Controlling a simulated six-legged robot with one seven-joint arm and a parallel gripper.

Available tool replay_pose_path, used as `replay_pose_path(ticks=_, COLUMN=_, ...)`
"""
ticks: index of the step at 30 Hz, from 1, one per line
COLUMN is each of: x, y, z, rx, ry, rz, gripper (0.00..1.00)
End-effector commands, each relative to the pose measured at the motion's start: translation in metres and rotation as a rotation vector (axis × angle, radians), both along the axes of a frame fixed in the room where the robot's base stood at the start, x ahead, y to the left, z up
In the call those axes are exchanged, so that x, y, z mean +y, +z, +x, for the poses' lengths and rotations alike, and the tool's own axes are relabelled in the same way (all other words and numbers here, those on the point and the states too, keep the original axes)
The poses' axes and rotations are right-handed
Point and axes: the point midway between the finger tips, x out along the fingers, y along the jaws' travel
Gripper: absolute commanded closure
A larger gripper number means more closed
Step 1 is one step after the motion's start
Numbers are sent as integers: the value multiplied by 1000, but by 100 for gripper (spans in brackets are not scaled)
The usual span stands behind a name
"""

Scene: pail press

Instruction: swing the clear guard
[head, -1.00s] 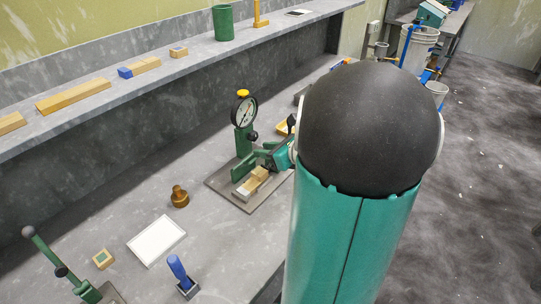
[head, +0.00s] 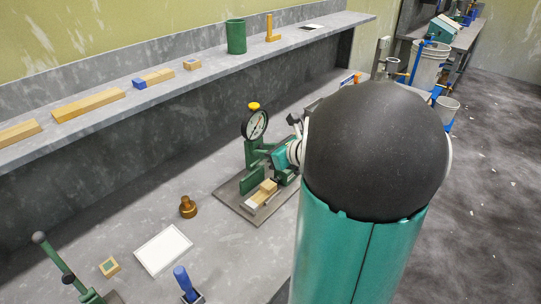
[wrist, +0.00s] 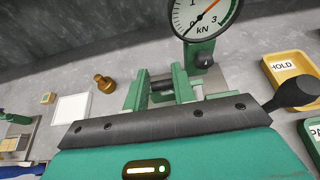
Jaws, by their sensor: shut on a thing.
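The green press (head: 250,150) stands on a dark base plate (head: 228,194) with a round dial gauge (head: 256,125) on top; the gauge also shows in the wrist view (wrist: 205,15). A wooden block (head: 265,188) lies on the plate beside a green upright. My gripper (head: 275,160) is at the press's right side, close above the block, shut on a part there. I cannot make out the guard's clear pane in either view; my wrist hides part of the press. In the wrist view, green uprights (wrist: 183,84) stand beyond my dark gripper bar.
A brass weight (head: 188,207), a white plate (head: 163,250), a blue-handled tool (head: 183,279) and a green lever (head: 60,262) stand left of the press. A yellow HOLD tray (wrist: 290,72) is at the right in the wrist view. A shelf runs behind.

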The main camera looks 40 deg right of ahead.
Motion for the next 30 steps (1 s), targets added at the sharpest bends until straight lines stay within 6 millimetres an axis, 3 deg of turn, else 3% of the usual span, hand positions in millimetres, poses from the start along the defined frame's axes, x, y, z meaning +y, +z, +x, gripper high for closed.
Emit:
replay_pose_path(ticks=11, x=0, y=2, z=3, rx=-1, ry=0, rz=-1, gripper=89)
replay_pose_path(ticks=14, x=1, y=3, z=10, rx=0, ry=0, rz=-1, gripper=100)
replay_pose_path(ticks=24, x=5, y=10, z=34, rx=1, ry=1, rz=0, gripper=100)
replay_pose_path(ticks=30, x=5, y=11, z=35, rx=0, ry=0, rz=1, gripper=100)
